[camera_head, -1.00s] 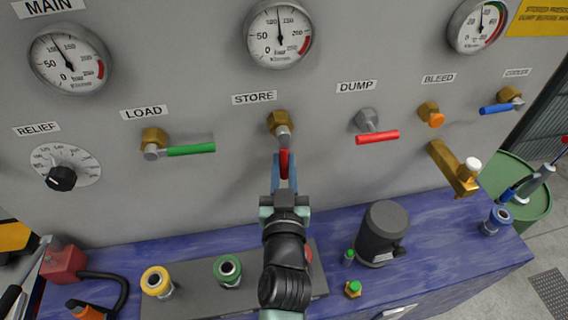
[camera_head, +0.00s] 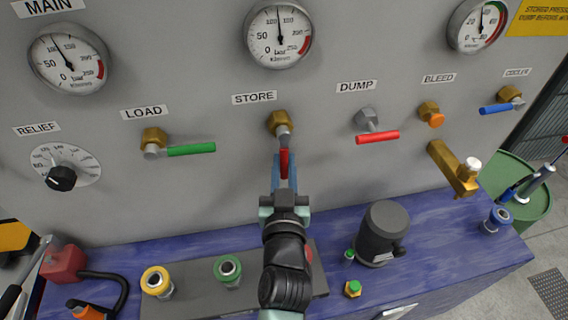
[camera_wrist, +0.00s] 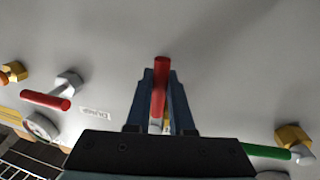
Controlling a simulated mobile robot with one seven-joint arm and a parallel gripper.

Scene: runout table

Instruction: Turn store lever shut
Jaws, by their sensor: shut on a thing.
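The store lever (camera_head: 284,158) is a red handle on a brass valve (camera_head: 280,122) under the STORE label (camera_head: 254,98). In the head view the handle points down from the valve, toward my gripper (camera_head: 284,178). My gripper's blue fingers are shut on the red handle. In the wrist view the red handle (camera_wrist: 160,86) stands between the two fingers of my gripper (camera_wrist: 161,100), its end showing beyond them. The lower part of the handle is partly hidden by the fingers in the head view.
The green LOAD lever (camera_head: 190,150) is left and the red DUMP lever (camera_head: 377,137) right, both lying sideways. Gauges sit above. Below, the blue bench (camera_head: 450,245) carries a dark cylinder (camera_head: 382,235) and a green-ringed coupling (camera_head: 228,270).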

